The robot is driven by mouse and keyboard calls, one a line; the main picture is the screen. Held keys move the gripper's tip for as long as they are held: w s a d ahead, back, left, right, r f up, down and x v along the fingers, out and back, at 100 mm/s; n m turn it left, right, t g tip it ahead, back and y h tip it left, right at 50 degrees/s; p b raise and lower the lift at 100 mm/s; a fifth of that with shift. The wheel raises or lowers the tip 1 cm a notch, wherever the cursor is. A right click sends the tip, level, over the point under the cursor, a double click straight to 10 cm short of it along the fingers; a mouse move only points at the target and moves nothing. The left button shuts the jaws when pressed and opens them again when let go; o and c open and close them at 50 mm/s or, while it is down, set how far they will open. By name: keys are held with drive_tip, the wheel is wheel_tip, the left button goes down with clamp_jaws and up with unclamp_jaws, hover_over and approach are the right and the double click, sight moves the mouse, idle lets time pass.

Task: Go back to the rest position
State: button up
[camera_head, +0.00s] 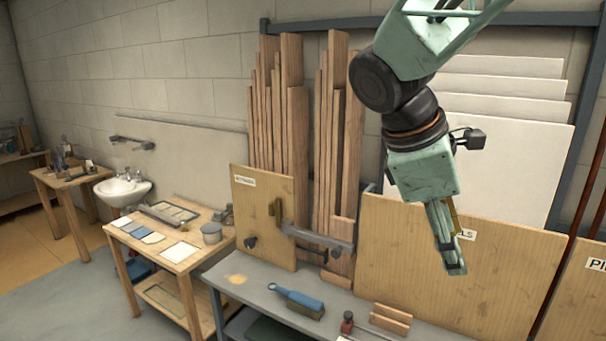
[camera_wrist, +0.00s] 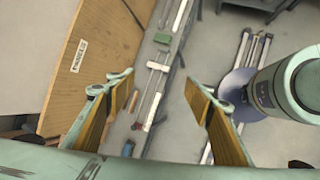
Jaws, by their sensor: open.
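My gripper (camera_head: 452,262) hangs from the green arm at the upper right of the head view, fingers pointing down, in front of the plywood panel (camera_head: 500,280). In the wrist view my gripper (camera_wrist: 158,84) shows its two fingers well apart, with tan inner pads and nothing between them. The fingers are above the level of the grey bench (camera_head: 235,293) and apart from the things on it. The head view sees the fingers nearly edge-on.
On the bench lie a blue-handled brush (camera_head: 298,302), a red-topped tool (camera_head: 347,322) and wooden blocks (camera_head: 390,318). Timber boards (camera_head: 290,120) and white sheets (camera_head: 510,110) stand behind. A small wooden table (camera_head: 180,252) and a sink (camera_head: 122,188) are at the left.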

drive_tip(key=s+a+f+m+t+y+b, duration=0.1)
drive_tip(key=s+a+f+m+y, duration=0.1)
drive_tip(key=s+m, duration=0.4)
drive_tip(key=s+a+f+m+t+y+b, duration=0.1)
drive_tip(key=s+m, duration=0.6)
drive_tip(key=s, duration=1)
drive_tip(key=shift+a+f+m+y+b, duration=0.35)
drive_tip(key=shift+a+f+y, duration=0.1)
drive_tip(key=shift+a+y, duration=1)
drive_tip(key=shift+a, duration=0.1)
